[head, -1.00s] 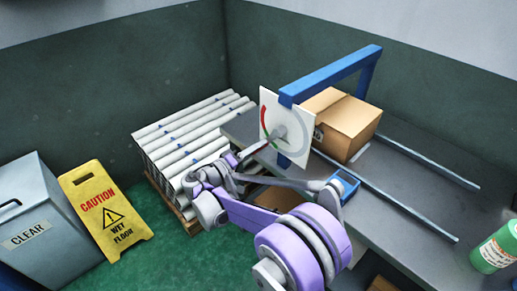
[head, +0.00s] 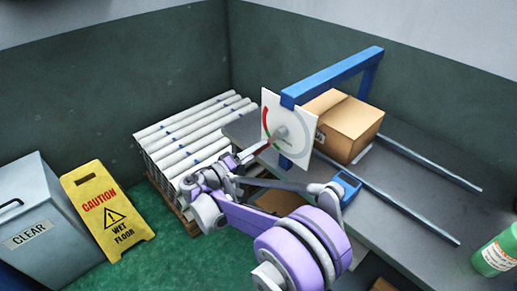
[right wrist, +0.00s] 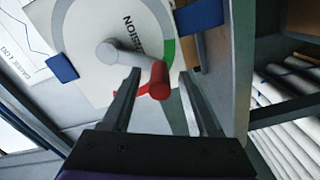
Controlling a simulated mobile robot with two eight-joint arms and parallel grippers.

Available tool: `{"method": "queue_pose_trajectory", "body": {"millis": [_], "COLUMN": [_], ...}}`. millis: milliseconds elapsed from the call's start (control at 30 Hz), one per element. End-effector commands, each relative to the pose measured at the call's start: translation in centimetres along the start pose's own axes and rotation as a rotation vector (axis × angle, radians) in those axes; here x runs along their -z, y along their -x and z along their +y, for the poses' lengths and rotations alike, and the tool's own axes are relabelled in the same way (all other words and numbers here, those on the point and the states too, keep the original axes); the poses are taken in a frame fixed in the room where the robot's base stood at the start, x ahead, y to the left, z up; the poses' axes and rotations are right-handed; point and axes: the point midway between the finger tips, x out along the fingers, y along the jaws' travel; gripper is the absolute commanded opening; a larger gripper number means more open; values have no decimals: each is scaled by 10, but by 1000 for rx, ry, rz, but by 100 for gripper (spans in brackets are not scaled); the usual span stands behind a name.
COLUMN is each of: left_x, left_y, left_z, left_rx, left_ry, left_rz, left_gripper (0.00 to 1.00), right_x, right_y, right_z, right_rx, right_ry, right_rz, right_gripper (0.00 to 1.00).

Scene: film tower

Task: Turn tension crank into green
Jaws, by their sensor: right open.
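The tension dial (head: 296,134) is a white plate under the blue frame, with red and green arcs; the wrist view shows it close up, with the green arc (right wrist: 170,52) right of the hub. The tension crank (right wrist: 135,63) has a grey hub and arm and a red handle (right wrist: 154,84). Its arm points right and slightly down in the wrist view, close to the lower end of the green. My right gripper (right wrist: 159,74) is open, with one finger on each side of the red handle. Whether a finger touches it I cannot tell. My left gripper is out of view.
The blue frame (head: 335,75) stands over the grey table (head: 408,165). A cardboard box (head: 345,125) sits behind the dial. Stacked white rolls (head: 190,130) stand to the left. A yellow caution sign (head: 108,212) and a grey bin (head: 45,215) are at the far left.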

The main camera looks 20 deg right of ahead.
Motion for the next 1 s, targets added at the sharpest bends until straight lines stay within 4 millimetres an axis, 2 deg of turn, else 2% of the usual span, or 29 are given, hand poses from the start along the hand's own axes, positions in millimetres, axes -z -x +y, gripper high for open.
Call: {"method": "queue_pose_trajectory", "body": {"millis": [300,500,667,1000], "left_x": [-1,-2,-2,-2], "left_y": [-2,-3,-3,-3], "left_z": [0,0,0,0], "left_rx": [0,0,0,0], "left_ry": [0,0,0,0], "left_rz": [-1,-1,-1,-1], "left_gripper": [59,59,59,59], "right_x": [1,0,0,0], "right_y": [64,91,98,98], "right_z": [-1,0,0,0], "right_rx": [2,1,0,0], "right_ry": [0,0,0,0], "right_rz": [4,3,1,1], "right_gripper": [59,59,59,59]}}
